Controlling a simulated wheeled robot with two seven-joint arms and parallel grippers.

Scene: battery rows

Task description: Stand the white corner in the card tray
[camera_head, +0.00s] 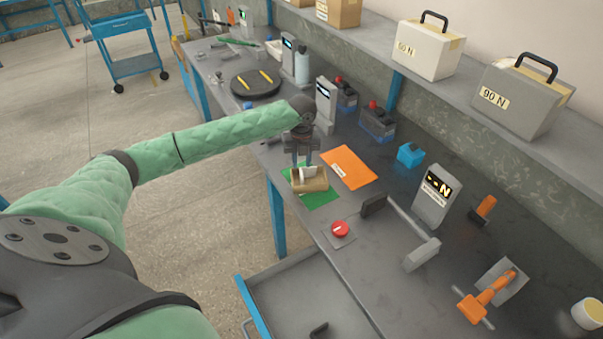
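The small brown card tray (311,186) sits on a green mat (325,199) near the front edge of the bench. A white piece (308,172), which looks like the white corner, shows at the tray's top, just under my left gripper. My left gripper (303,164) points down over the tray, its fingertips close to the white piece. Its fingers are small and dark here, and I cannot tell whether they touch or grip the piece. Whether the piece rests on the tray's floor is hidden. My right gripper is out of view.
An orange mat (349,167) lies right of the tray. A black round plate (256,83) lies farther back. An open drawer (300,290) juts out below the bench.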

